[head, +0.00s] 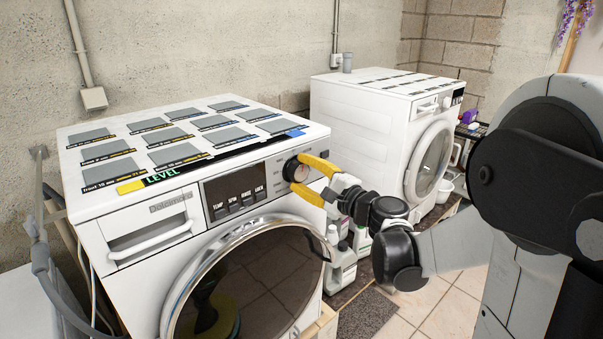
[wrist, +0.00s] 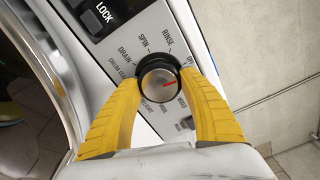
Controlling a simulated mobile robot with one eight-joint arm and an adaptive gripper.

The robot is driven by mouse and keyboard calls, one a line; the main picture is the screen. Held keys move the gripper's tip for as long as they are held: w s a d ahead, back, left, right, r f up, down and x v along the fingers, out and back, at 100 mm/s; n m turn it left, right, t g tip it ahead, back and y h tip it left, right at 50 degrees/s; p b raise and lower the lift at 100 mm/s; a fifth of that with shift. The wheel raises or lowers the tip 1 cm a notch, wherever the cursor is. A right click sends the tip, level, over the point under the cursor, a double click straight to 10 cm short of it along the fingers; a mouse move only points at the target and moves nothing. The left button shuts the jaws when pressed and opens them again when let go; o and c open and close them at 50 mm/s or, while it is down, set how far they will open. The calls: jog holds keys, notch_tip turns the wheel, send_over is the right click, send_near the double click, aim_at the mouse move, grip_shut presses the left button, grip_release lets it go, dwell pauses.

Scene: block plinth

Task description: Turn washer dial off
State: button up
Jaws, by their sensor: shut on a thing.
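The front-left washer (head: 150,210) is white with a round glass door. Its dial (head: 294,171) is at the right end of the control panel, a silver knob with a black rim. My gripper (head: 305,176) has its yellow fingers around the dial. In the wrist view, my gripper (wrist: 160,88) is shut on the dial (wrist: 160,84), one finger on each side. SPIN, RINSE and DRAIN labels show around the dial; some labels are too small or covered to read.
A second white washer (head: 370,135) stands behind to the right. White bottles (head: 340,265) stand on the floor between the machines. A dark mat (head: 368,314) lies on the tiles. LOCK and other buttons (head: 235,203) sit left of the dial.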

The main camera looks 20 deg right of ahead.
jog(key=shift+n, duration=1)
jog(key=o, duration=1.2)
jog(key=v, duration=1.2)
